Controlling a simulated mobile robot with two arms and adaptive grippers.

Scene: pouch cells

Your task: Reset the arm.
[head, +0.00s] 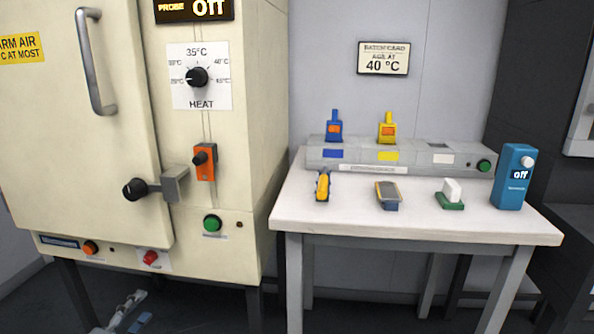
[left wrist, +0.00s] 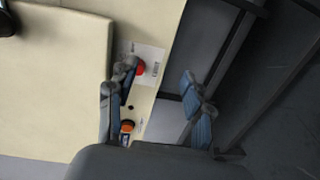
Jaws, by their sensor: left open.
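My left gripper (head: 128,312) shows at the bottom left of the head view, low in front of the cream cabinet (head: 75,150). In the left wrist view its two blue-padded fingers (left wrist: 160,85) stand wide apart with nothing between them. The cabinet's lower front panel, with a red switch (left wrist: 140,67) and an orange button (left wrist: 127,126), lies beyond the fingers in that view. I cannot tell the exact gap between gripper and cabinet. My right gripper is in neither view.
A white table (head: 420,225) stands right of the cabinet. The cabinet door has a handle (head: 90,65) and a latch knob (head: 134,189).

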